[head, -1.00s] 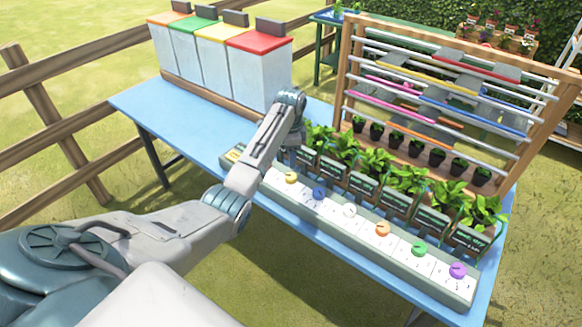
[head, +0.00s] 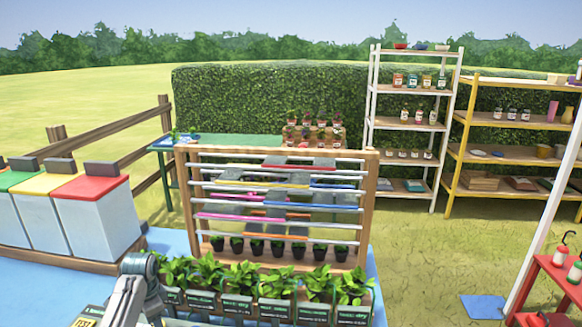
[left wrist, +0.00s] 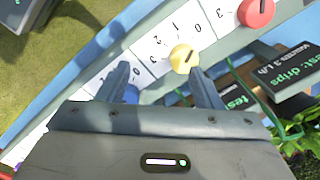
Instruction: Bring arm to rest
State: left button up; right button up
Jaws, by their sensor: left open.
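My left arm (head: 135,292) shows at the bottom left of the head view, beside the row of leafy plants; its gripper is cut off below. In the left wrist view my left gripper (left wrist: 160,75) is open, with nothing between its two fingers. It hangs over the white dial strip (left wrist: 145,52), close to a yellow knob (left wrist: 184,58). I cannot tell if a finger touches the knob. A red knob (left wrist: 256,12) sits further along the strip. My right gripper is in neither view.
Potted leafy plants (head: 262,285) with dark labels line the blue table (head: 40,285). A wooden rack (head: 368,200) with coloured bars stands behind. Lidded bins (head: 92,215) stand at left. Shelves (head: 415,130) and a red stand (head: 545,290) are at right.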

pick_arm(q)
jog(key=s+d+f+n+t, duration=0.15)
jog(key=s+d+f, duration=0.25)
jog(key=s, duration=0.6)
jog(key=s+d+f+n, duration=0.2)
jog(key=s+d+f, duration=0.2)
jog(key=s, duration=0.7)
jog(key=s+d+r+n+t, duration=0.1)
jog(key=s+d+r+n, duration=0.15)
jog(key=s, duration=0.65)
jog(key=s+d+r+n+t, duration=0.1)
jog(key=s+d+r+n, duration=0.2)
jog(key=s, duration=0.6)
jog(key=a+f+g+b, duration=0.2)
jog(key=a+f, duration=0.1)
jog(key=f, duration=2.6)
jog(key=s+f+b, duration=0.1)
jog(key=s+f, duration=0.8)
jog(key=f, duration=0.2)
jog(key=s+a+f, duration=0.1)
jog(key=s+f, duration=0.8)
jog(key=f, duration=0.3)
jog(key=shift+s+a+f+g+b, duration=0.2)
jog(key=shift+s+g+b, duration=0.15)
jog(key=shift+s, duration=0.05)
